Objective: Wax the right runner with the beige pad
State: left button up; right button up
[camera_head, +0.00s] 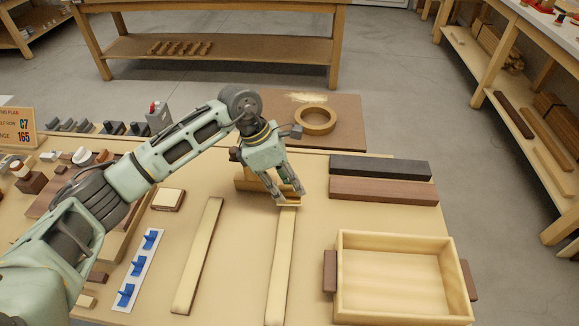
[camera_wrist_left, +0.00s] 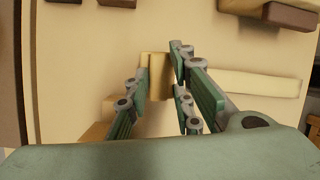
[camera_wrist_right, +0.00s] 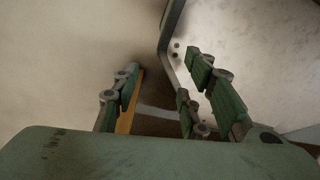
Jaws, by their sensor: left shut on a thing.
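The right runner (camera_head: 280,265) is a long pale strip lying lengthwise on the bench, beside the similar left runner (camera_head: 200,255). My left gripper (camera_head: 290,196) is at the far end of the right runner. It is shut on the beige pad (camera_head: 288,204), which sits low at that end; whether it touches the runner is hard to tell. In the left wrist view the pad (camera_wrist_left: 153,68) shows between the fingers. My right gripper (camera_wrist_right: 158,105) shows only in its own wrist view, fingers apart with nothing seen between them.
An open wooden drawer box (camera_head: 395,285) stands right of the right runner. Dark planks (camera_head: 380,180) lie behind it. A white strip with blue clips (camera_head: 139,268) lies left. A tape ring (camera_head: 315,120) is at the back.

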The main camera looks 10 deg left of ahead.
pick_arm(q)
jog(key=shift+s+r, duration=0.1)
jog(key=shift+r, duration=0.6)
jog(key=shift+r+p, duration=0.55)
jog(key=shift+r, duration=0.15)
jog(key=shift+w+r+p, duration=0.2)
jog(key=shift+r+p, duration=0.1)
jog(key=shift+r, duration=0.35)
jog(key=shift+s+r, duration=0.15)
jog(key=shift+r, duration=0.35)
pick_arm(e)
jog(key=shift+s+d+r, duration=0.25)
jog(key=shift+s+r, duration=0.6)
jog(key=shift+r, duration=0.2)
pick_arm(q)
jog(key=shift+f, duration=0.1)
pick_arm(e)
jog(key=shift+w+a, duration=0.1)
